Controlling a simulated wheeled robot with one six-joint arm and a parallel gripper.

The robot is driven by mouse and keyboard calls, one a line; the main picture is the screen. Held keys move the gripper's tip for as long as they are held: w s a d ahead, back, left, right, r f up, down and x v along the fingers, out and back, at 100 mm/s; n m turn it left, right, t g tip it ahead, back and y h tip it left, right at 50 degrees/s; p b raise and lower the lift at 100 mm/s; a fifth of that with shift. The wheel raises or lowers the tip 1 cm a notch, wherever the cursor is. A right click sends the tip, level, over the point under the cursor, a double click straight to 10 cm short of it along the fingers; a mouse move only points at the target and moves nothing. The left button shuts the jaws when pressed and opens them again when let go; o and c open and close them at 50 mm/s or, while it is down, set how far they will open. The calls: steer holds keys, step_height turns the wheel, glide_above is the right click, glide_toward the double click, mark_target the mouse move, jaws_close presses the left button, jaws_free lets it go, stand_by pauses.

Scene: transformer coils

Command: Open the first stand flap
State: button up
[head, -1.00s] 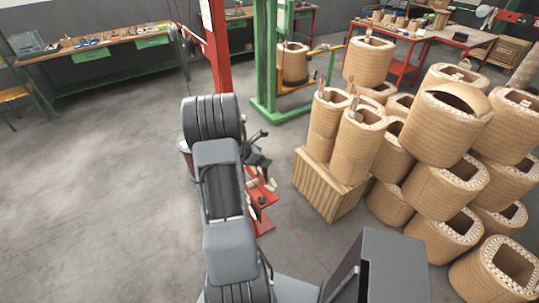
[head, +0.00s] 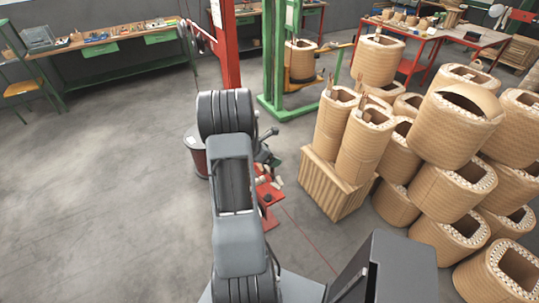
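A red stand shows in the head view, with a tall post (head: 227,50) at the upper middle and a low red part (head: 267,198) on the floor to the right of my arm. My arm covers much of the area between them. I cannot make out which part is the first flap, or whether it is open or shut. Small dark parts (head: 266,145) stick out just right of my arm, above the low red part. They may belong to my gripper, but I cannot tell. My gripper's fingers are not clearly visible, and no held object can be made out.
Wound coils (head: 455,120) are stacked at the right, with more on a wooden block (head: 331,186). A red drum-like object (head: 198,155) is partly hidden left of my arm. A green frame (head: 275,60) stands behind. The grey floor (head: 100,190) at left is clear.

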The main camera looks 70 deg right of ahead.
steer(key=b+v, duration=0.1)
steer(key=v, duration=1.3)
steer(key=shift+b, duration=0.4)
steer(key=shift+f, duration=0.1)
steer(key=w+a+r+m+t+y, duration=0.1)
steer(key=a+r+m+t+y, duration=0.1)
steer(key=a, duration=1.1)
steer(key=w+a+r+m+t+y+b, duration=0.1)
steer(key=a+m+t, duration=0.3)
steer(key=a, duration=0.9)
steer(key=w+a+r+m+t+y, duration=0.1)
steer(key=a+r+m+t+y, duration=0.3)
steer(key=a, duration=0.9)
steer(key=shift+w+a+m+b, duration=0.15)
steer(key=shift+w+m+b, duration=0.2)
steer(key=shift+m, duration=0.15)
